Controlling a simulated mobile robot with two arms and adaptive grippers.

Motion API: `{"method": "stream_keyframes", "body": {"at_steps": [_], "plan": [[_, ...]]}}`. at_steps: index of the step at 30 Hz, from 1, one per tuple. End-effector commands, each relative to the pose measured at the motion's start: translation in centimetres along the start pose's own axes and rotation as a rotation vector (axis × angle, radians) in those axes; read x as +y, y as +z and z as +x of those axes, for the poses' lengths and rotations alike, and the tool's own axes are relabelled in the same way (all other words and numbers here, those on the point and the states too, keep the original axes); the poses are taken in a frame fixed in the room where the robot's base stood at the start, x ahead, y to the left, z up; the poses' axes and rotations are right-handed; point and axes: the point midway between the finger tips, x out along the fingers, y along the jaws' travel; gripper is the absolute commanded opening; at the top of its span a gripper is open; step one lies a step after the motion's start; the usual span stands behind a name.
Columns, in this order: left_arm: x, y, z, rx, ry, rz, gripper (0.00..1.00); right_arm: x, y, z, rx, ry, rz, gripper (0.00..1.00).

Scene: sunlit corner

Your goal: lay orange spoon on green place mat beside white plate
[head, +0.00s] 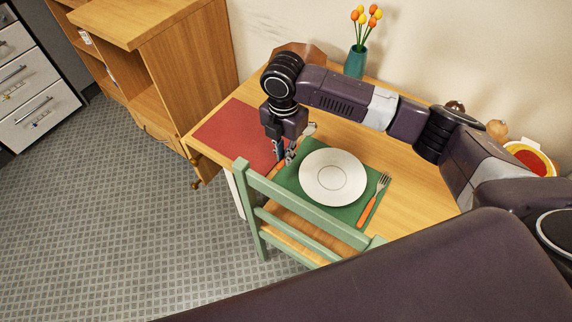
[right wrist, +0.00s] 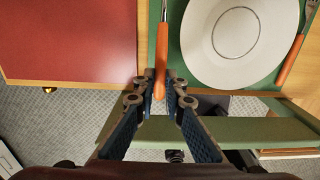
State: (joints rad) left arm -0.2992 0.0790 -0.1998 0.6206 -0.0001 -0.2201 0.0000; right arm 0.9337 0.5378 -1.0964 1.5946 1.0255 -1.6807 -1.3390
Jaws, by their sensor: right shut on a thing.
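My right gripper (head: 284,158) is shut on the orange handle of the spoon (right wrist: 161,62), with the handle's end between the fingertips. The spoon's metal part runs away from the gripper, out of the top of the right wrist view (right wrist: 165,10). The spoon lies along the left part of the green place mat (head: 350,214), left of the white plate (head: 333,177) and apart from it. I cannot tell whether it touches the mat. The plate also shows in the right wrist view (right wrist: 236,38). My left gripper is not in view.
A fork with an orange handle (head: 371,203) lies right of the plate. A red mat (head: 235,136) is to the left. A green chair (head: 300,208) stands at the table's front edge, close to the gripper. A teal vase (head: 356,62) with flowers stands at the back.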

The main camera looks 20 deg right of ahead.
Motion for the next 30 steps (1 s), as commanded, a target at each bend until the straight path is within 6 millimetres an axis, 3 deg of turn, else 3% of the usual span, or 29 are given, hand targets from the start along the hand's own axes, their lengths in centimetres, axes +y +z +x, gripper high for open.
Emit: {"method": "stream_keyframes", "body": {"at_steps": [15,28,29,30], "plan": [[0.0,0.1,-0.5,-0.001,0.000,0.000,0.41,0.0,-0.1,6.2,0.001,-0.001,0.000,0.00],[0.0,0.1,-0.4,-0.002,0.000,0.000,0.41,0.0,-0.1,6.8,0.000,0.001,-0.001,0.00],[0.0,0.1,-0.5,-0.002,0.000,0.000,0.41,0.0,-0.1,6.8,0.000,0.001,-0.001,0.14],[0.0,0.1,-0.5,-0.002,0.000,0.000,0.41,0.0,-0.1,6.8,0.000,0.001,-0.001,0.18]]}}
